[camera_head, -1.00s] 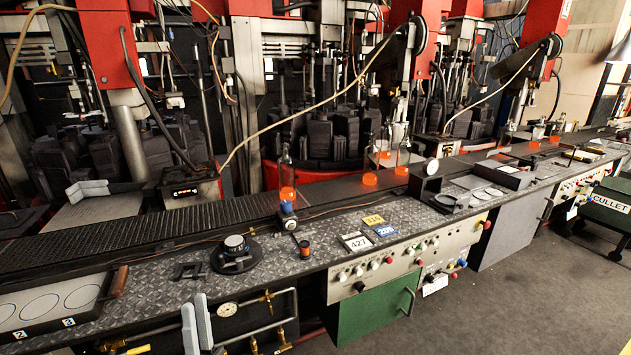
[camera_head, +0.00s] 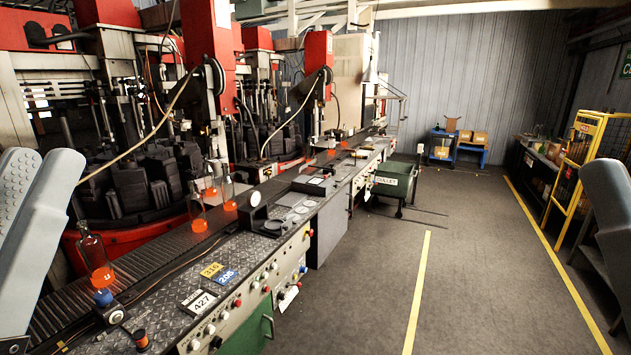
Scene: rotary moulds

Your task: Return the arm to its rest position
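My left gripper (camera_head: 42,162) shows large and close at the left edge, as two grey rounded fingers pointing up. One finger partly overlaps the other in this view, so I cannot tell how far apart they are. I see nothing held between them. A grey rounded part of my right gripper (camera_head: 607,215) is cut off by the right edge. Its other finger is not visible, so its opening cannot be told. Both are apart in the picture from the bottles on the conveyor. No mark of a rest position is visible.
A conveyor (camera_head: 160,262) runs into the distance beside red machines. A bottle with an orange base (camera_head: 95,262) stands at its near end. Number plates (camera_head: 198,301) lie on the bench. A green cullet bin (camera_head: 393,182) and yellow cage (camera_head: 583,150) flank clear floor (camera_head: 470,250).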

